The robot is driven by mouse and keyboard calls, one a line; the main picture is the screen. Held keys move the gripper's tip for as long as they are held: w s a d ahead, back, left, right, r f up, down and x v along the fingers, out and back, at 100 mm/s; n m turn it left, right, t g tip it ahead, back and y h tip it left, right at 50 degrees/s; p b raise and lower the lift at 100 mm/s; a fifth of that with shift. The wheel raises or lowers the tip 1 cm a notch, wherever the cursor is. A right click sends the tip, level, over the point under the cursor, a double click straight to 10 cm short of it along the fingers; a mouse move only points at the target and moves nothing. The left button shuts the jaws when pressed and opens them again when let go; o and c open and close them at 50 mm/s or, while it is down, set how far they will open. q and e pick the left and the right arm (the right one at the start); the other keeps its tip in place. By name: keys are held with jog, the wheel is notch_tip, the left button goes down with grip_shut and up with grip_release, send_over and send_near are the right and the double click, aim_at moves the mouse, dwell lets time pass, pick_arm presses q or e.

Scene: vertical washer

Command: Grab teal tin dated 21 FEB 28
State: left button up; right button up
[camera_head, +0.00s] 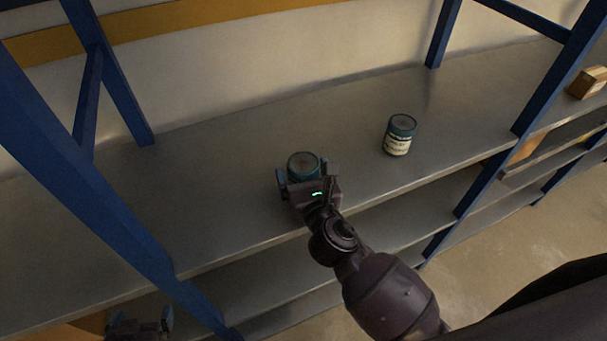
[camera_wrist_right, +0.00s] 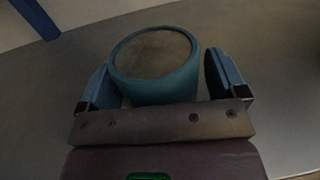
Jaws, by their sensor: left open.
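One teal tin (camera_head: 303,163) stands upright on the grey shelf near its front edge; its label is hidden by my right gripper (camera_head: 308,177). In the right wrist view the same tin (camera_wrist_right: 155,68) stands between the two blue fingers of the right gripper (camera_wrist_right: 162,85). The fingers are spread on either side of it, with a gap visible at the right finger. A second teal tin (camera_head: 400,134) with a cream label stands upright to the right; its print is too small to read. My left gripper (camera_head: 141,321) is open and empty at the lower left, below the upper shelf.
The metal shelf (camera_head: 220,175) is clear around both tins. Blue rack posts (camera_head: 75,175) stand at the left and right (camera_head: 560,75). A brown box (camera_head: 588,82) sits on the shelf at the far right. A lower shelf (camera_head: 400,228) runs beneath.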

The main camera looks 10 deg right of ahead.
jog(key=c, duration=0.9)
jog(key=shift+r, duration=0.1)
